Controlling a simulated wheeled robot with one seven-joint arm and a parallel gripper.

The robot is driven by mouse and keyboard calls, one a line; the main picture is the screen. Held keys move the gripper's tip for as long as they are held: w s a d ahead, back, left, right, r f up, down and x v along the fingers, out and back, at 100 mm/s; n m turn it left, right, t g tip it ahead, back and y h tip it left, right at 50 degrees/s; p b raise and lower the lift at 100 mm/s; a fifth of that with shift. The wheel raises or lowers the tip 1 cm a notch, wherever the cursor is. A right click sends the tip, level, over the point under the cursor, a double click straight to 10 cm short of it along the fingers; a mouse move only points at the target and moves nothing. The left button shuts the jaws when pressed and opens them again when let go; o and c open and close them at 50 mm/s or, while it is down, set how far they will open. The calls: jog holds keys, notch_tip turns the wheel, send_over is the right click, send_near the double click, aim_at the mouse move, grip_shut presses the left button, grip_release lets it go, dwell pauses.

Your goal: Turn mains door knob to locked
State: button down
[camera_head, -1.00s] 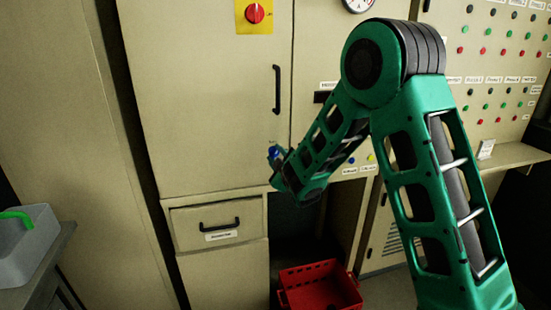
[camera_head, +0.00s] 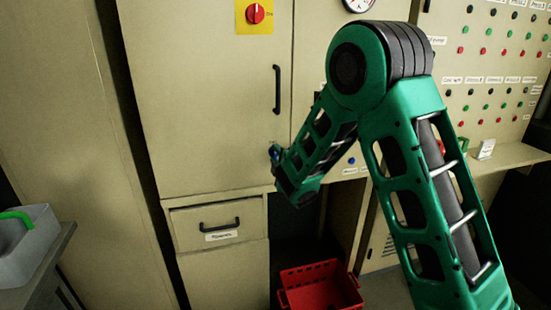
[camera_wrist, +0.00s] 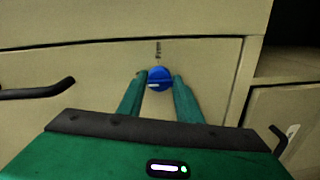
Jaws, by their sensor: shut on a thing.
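A round blue knob (camera_wrist: 160,79) sits on the beige cabinet door (camera_head: 200,100), low near its right edge. It has a white mark that lies roughly level in the wrist view, pointing left. A small label (camera_wrist: 158,49) beside it runs sideways and is too blurred to read. My gripper (camera_wrist: 160,80) is shut on the blue knob, one green finger on each side. In the head view my gripper (camera_head: 275,153) is small at the door's lower right, and my arm's links cover part of the area to its right.
A black door handle (camera_head: 277,90) is above the knob; a red rotary switch (camera_head: 256,14) on a yellow plate is higher. A drawer (camera_head: 215,222) is below. A red crate (camera_head: 320,286) stands low. A button panel (camera_head: 490,80) and shelf (camera_head: 500,157) are right.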

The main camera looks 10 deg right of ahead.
jog(key=shift+d, duration=0.15)
jog(key=c, duration=1.3)
grip_release()
jog(key=s+d, duration=0.1)
jog(key=s, duration=0.9)
jog(key=shift+s+r, duration=0.25)
jog(key=shift+r, duration=0.2)
